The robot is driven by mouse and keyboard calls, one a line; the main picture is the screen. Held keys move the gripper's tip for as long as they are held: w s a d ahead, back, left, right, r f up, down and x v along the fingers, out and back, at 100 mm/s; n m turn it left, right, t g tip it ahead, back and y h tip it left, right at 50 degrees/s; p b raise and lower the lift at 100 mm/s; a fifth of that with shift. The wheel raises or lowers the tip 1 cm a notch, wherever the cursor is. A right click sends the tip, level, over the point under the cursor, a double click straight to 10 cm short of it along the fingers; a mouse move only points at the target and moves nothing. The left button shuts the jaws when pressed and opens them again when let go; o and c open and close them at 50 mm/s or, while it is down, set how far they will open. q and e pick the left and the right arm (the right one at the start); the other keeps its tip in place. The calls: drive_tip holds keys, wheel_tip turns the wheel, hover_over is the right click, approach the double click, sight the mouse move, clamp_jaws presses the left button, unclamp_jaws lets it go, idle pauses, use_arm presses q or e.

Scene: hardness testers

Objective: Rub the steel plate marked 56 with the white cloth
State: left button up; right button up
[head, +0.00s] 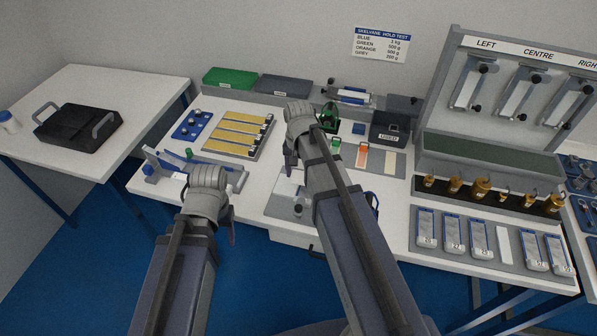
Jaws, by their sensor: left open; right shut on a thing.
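Several steel plates with blue-edged frames lie in a grey tray (467,259) at the front right; their marks are too small to read, so I cannot tell which is 56. One place in that row holds a plain white piece (504,245). I cannot pick out the white cloth for certain. My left gripper (207,182) is over the left front of the bench, open, its fingertips largely hidden by my arm. My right gripper (299,120) is over the middle of the bench, left of the plates. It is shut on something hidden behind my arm.
A grey rack (514,48) marked LEFT, CENTRE, RIGHT stands at the back right, with several brass weights (482,188) before it. A tray of yellow strips (240,135) and a green box (231,77) stand left.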

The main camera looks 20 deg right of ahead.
drive_tip(key=shift+r+p, duration=1.65)
drive_tip(key=shift+r, duration=0.4)
wheel_tip(320, 180, up, 3)
drive_tip(key=p, duration=0.3)
drive_tip(key=shift+r, duration=0.1)
